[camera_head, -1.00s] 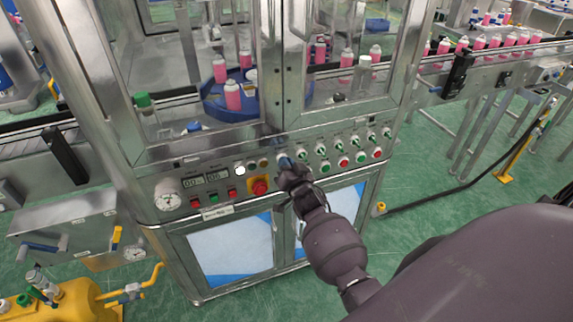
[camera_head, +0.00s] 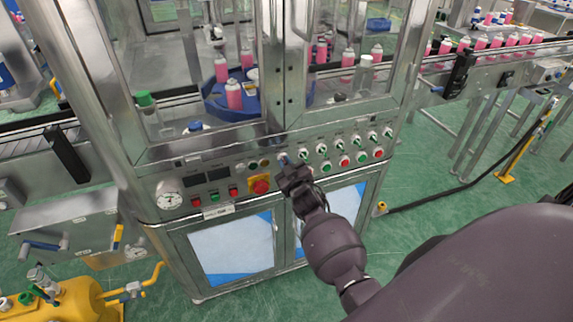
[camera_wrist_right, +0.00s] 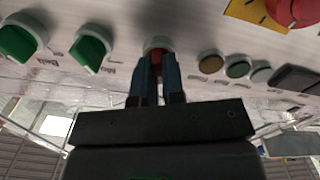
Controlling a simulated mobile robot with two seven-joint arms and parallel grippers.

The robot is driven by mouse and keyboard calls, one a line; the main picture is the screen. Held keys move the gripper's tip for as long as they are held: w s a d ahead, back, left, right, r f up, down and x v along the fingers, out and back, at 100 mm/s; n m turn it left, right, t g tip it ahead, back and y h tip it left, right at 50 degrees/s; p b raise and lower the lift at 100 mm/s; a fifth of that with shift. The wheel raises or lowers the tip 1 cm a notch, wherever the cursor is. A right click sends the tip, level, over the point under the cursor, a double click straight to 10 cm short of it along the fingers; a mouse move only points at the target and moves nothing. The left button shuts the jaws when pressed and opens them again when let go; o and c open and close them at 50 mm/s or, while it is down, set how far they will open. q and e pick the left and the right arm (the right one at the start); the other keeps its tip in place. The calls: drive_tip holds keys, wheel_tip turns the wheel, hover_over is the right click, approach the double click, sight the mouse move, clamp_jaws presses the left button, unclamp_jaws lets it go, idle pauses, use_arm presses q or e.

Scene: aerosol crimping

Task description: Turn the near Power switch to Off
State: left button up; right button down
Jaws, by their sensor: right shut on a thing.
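The Power switch (camera_wrist_right: 157,50) is a knob with a red part in a pale round collar on the sloping panel of the machine. In the right wrist view it sits between the fingertips of my right gripper (camera_wrist_right: 157,72), which is shut on it. The fingers hide most of the knob. In the head view my right gripper (camera_head: 285,168) reaches the panel from the lower right and covers much of the switch. The display windows (camera_head: 218,174) left of it are dark. My left gripper is not in view.
A red emergency button on a yellow plate (camera_head: 260,185) is left of my right gripper. Green switches (camera_head: 321,149) and red buttons (camera_head: 343,160) line the panel to the right. Glass doors rise above; cabinet doors with pale windows (camera_head: 232,249) are below.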

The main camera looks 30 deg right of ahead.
drive_tip(key=shift+n, duration=0.8)
drive_tip(key=c, duration=1.2)
unclamp_jaws()
drive_tip(key=shift+s, duration=0.1)
drive_tip(key=v, duration=1)
drive_tip(key=shift+s+a, duration=0.25)
drive_tip(key=shift+s, duration=0.05)
